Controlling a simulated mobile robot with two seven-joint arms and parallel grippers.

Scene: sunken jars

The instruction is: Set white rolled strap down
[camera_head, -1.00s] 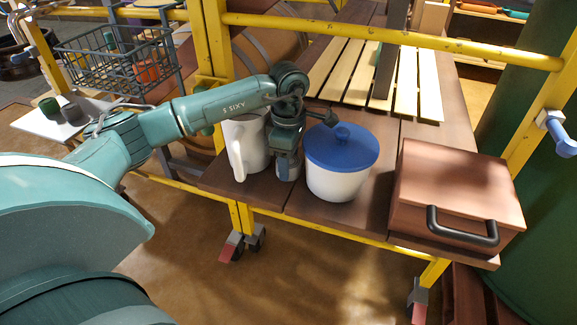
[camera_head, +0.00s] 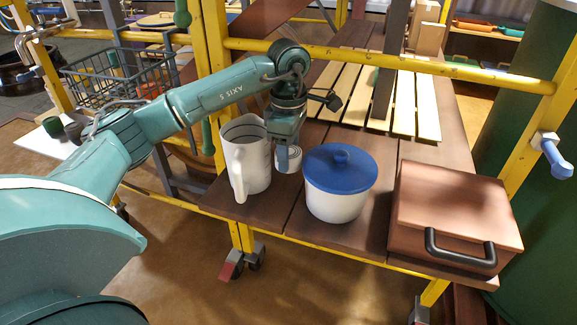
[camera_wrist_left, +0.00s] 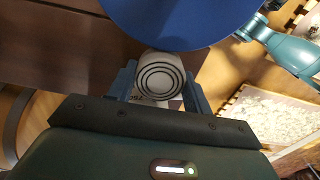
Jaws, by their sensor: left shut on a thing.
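The white rolled strap (camera_head: 288,158) is a short white roll held in my left gripper (camera_head: 286,140), between a white pitcher and a blue-lidded pot. In the left wrist view the strap (camera_wrist_left: 160,75) shows its end with dark rings, between the two blue-grey fingers of my left gripper (camera_wrist_left: 160,92). The gripper is shut on it. The strap's underside is hidden in the wrist view, and I cannot tell whether it touches the brown table (camera_head: 285,212). My right gripper is not in view.
The white pitcher (camera_head: 250,165) stands close on the left, and the white pot (camera_head: 336,203) with its blue lid (camera_head: 341,166) close on the right. A copper-brown box (camera_head: 458,210) fills the table's right side. A slatted wooden rack (camera_head: 390,95) lies behind. A yellow rail (camera_head: 400,62) crosses above.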

